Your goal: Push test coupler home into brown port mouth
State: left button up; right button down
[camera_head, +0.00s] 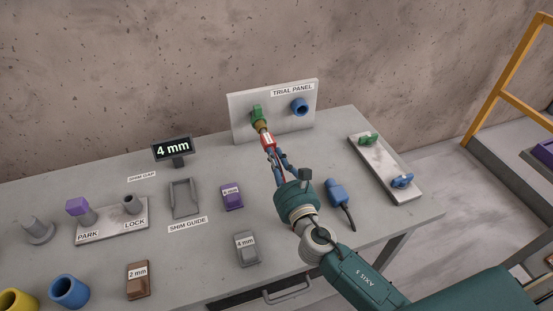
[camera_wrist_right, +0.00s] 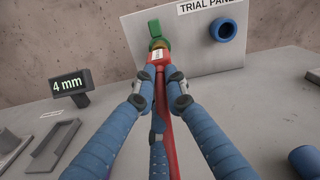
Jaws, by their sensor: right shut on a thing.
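The trial panel (camera_head: 280,118) stands upright at the back of the slab. At its left is the brown port (camera_head: 261,126) with a green latch-like part (camera_head: 257,112) above it; the wrist view also shows the brown port (camera_wrist_right: 157,45). The red test coupler (camera_head: 267,141) with a white label is lined up with the port, and its front end meets or overlaps the mouth. I cannot tell how deep it sits. My right gripper (camera_head: 275,160) is shut on the coupler, with blue fingers on both sides in the right wrist view (camera_wrist_right: 158,88). My left gripper is not in view.
A blue port (camera_head: 299,106) is on the panel's right. A blue connector (camera_head: 338,194) lies right of my gripper. A pale plate (camera_head: 385,168) with green and blue parts lies at the right. The 4 mm display (camera_head: 173,150), shim guide (camera_head: 184,198) and shim blocks are left.

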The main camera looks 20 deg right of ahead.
jog(key=shift+w, duration=1.2)
jog(key=c, duration=1.7)
grip_release()
jog(key=shift+s, duration=0.1)
jog(key=s, duration=1.2)
jog(key=shift+d, duration=0.15)
